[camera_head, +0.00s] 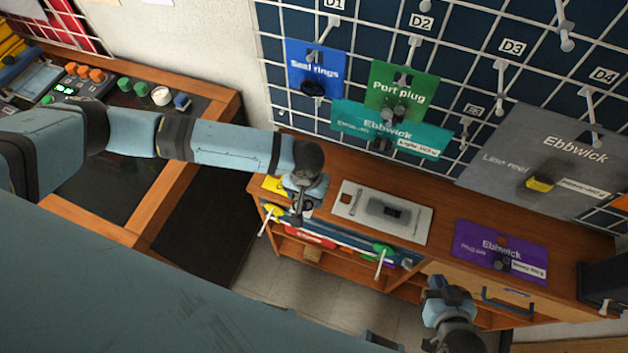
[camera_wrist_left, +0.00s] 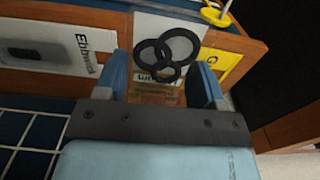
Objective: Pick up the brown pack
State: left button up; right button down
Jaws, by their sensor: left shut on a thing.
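The brown pack (camera_wrist_left: 150,98) is between the two blue fingers of my left gripper (camera_wrist_left: 162,88), which is shut on it. In the head view my left gripper (camera_head: 302,190) is over the left end of the wooden bench, by the yellow pack (camera_head: 272,184). The brown pack is hard to make out there against the wood and the gripper. My right gripper (camera_head: 447,295) is in front of the bench's drawer, apart from the packs; its jaw opening is unclear.
A white pack (camera_head: 410,222) and a purple pack (camera_head: 480,242) lie on the bench (camera_head: 440,200). A pegboard (camera_head: 400,18) behind holds blue, green, teal and grey packs. Pegs with yellow and green discs stick out from the bench's front.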

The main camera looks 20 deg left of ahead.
pick_arm(q)
jog(key=s, duration=1.4)
jog(key=shift+a+b, duration=0.25)
jog(key=shift+b, duration=0.15)
jog(key=shift+w, duration=0.1)
